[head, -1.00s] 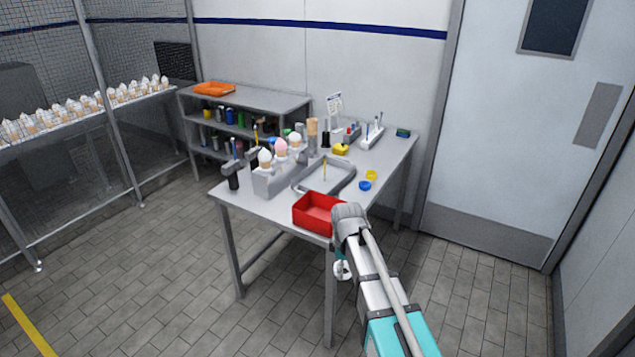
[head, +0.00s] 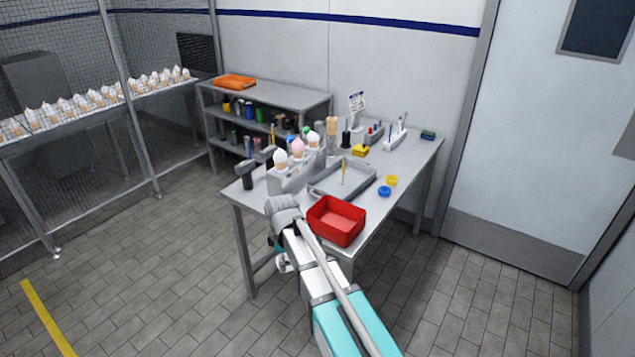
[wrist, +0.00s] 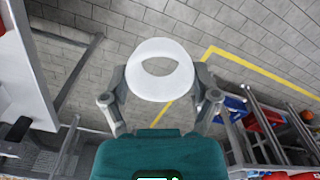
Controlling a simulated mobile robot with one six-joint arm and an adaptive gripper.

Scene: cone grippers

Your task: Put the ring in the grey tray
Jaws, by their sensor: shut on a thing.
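A white ring (wrist: 158,47) is between the two fingers of my gripper (wrist: 163,88) in the wrist view. The fingers press on it from both sides, and the floor shows behind it. In the head view my gripper (head: 283,263) hangs low in front of the table's near edge, left of the red bin, where the ring shows only as a small white patch. The grey tray (head: 322,189) lies on the table, up and to the right of my gripper. It is shallow, with a thin yellow stick in it.
A red bin (head: 336,220) stands at the table's near corner, between my arm and the tray's front. A grey cone holder (head: 286,182) stands left of the tray. A blue ring (head: 384,191) and a yellow ring (head: 392,180) lie to its right.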

